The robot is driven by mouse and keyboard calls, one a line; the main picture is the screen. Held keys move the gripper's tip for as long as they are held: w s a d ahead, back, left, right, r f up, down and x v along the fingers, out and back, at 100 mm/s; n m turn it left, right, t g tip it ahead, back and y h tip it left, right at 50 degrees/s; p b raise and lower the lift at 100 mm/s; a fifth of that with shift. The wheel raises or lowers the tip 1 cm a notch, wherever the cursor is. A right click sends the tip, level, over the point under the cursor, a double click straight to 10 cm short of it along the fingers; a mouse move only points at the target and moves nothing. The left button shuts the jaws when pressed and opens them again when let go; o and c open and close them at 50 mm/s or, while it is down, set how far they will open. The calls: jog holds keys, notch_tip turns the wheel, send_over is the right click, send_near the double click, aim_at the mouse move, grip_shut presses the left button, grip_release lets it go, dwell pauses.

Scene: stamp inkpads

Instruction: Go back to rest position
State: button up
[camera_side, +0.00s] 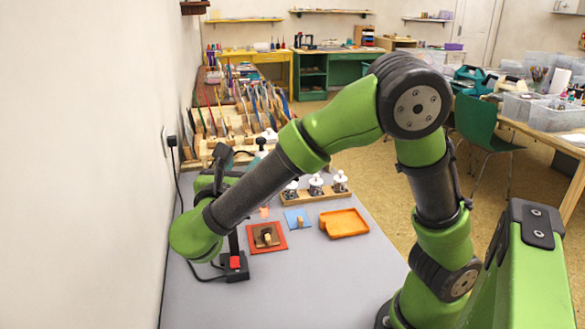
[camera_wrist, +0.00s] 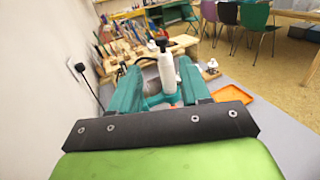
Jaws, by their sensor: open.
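My gripper (camera_wrist: 158,88) shows in the wrist view with two teal fingers apart, raised and pointing toward the back of the table. A white bottle-like thing with a black top (camera_wrist: 166,70) appears between the fingers in that view; I cannot tell its distance. In the side view my gripper is mostly hidden behind my forearm, near the left wall. A red-orange pad (camera_side: 279,244) with a brown wooden-handled block on it lies on the grey table (camera_side: 310,280).
A wooden rack (camera_side: 318,195) holds white-topped stamps behind the pads. A black box with a red button (camera_side: 235,268) stands near my wrist, with a cable. The wall (camera_side: 80,170) is close on the left. Racks of tools (camera_side: 230,125) stand behind. The front table is clear.

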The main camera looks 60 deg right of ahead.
jog(key=shift+s+a, duration=0.25)
jog(key=shift+a, duration=0.3)
